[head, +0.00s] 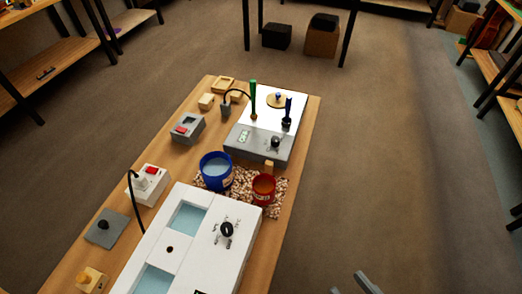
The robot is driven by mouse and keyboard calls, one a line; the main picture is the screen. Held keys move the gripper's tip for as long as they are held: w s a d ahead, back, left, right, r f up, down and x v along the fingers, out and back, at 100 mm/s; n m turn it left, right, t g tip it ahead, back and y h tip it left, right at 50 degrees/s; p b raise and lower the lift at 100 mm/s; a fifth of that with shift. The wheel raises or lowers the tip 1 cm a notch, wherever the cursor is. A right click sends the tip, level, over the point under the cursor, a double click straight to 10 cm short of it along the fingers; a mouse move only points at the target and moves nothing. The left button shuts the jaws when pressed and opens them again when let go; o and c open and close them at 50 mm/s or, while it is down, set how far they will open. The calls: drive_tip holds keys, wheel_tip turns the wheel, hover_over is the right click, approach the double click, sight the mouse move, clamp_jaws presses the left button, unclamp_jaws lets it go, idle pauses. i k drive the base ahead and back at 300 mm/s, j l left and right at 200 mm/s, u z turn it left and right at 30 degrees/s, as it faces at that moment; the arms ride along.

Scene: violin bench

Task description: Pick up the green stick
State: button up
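The green stick (253,96) stands upright at the far end of the bench, by the left side of a white and grey unit (262,143). Its lower end is brownish, and I cannot tell how its base is held. A dark blue stick-like thing (288,112) stands to its right on the same unit. My gripper (354,284) shows only partly at the bottom edge, right of the bench and far from the green stick. Its two grey fingers are apart with nothing visible between them.
The wooden bench (304,128) also bears a blue pot (215,170), a red pot (263,188), a grey box with a red switch (187,128) and a white sink unit (180,245). A black cable curves just left of the green stick. The floor right of the bench is clear.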

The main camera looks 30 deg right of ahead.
sight(253, 115)
drive_tip(key=i+l+u, duration=0.45)
drive_tip(key=i, duration=0.25)
drive_tip(key=i+l+u, duration=0.4)
drive_tip(key=i+l, duration=0.2)
drive_tip(key=l, duration=0.25)
